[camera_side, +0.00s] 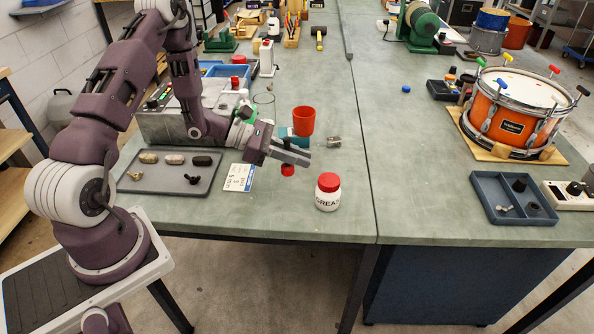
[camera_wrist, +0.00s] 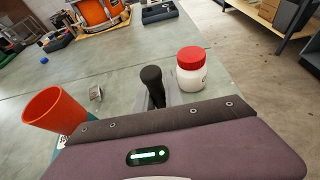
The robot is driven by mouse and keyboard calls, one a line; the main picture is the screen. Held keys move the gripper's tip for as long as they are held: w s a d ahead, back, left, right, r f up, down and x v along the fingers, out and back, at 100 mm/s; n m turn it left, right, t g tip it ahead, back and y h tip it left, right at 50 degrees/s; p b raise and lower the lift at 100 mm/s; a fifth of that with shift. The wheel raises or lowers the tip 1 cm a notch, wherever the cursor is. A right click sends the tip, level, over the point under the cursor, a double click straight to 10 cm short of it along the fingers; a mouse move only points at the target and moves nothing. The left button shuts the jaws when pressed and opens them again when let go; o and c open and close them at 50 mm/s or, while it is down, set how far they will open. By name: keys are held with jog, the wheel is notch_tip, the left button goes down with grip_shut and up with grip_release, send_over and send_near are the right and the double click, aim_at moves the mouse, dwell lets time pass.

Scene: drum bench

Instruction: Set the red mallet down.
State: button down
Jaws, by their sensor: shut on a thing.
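My gripper (camera_side: 292,154) reaches out level, low over the near part of the left bench, with its fingers shut on the mallet. The red mallet's (camera_side: 288,170) red head shows just below the fingers in the side view. In the wrist view the mallet's black handle end (camera_wrist: 151,76) stands up between the grey fingers, and its red head is hidden. The mallet looks roughly upright. I cannot tell whether the head touches the bench.
A white grease jar with a red lid (camera_side: 328,192) stands close to the right of the mallet. An orange-red cup (camera_side: 303,120) and a small metal piece (camera_side: 334,142) are behind. A label card (camera_side: 239,177) and grey tray (camera_side: 170,172) lie left. The bench (camera_side: 345,225) is bare in front.

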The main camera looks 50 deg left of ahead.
aim_at(288, 165)
jog(key=shift+f, duration=1.8)
jog(key=shift+f, duration=0.1)
jog(key=c, duration=1.4)
grip_release()
jog(key=shift+c, duration=0.2)
